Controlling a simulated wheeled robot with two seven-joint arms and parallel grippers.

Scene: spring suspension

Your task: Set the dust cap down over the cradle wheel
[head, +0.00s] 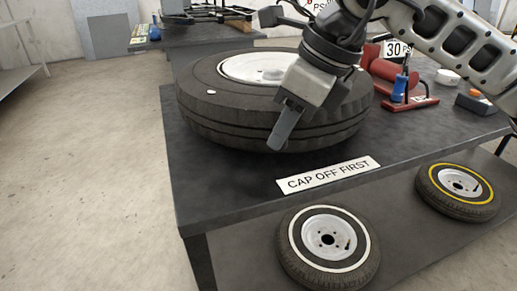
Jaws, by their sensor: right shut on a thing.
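A large black tyre on a white rim, taken to be the cradle wheel (215,110), lies nearly flat on the dark table. My right gripper (281,138) points down in front of the tyre's near side and overlaps it in the head view. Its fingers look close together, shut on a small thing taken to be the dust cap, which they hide. I cannot tell whether the fingers touch the tyre. A small white oval spot (211,92) shows on the tyre's left sidewall. My left gripper is not in view.
A "CAP OFF FIRST" label (328,175) lies at the table's front edge. A red device (385,70) with a blue handle (399,88) and a dark box with an orange knob (476,101) stand right. Two smaller wheels (328,240) (457,190) lie below. Left floor is clear.

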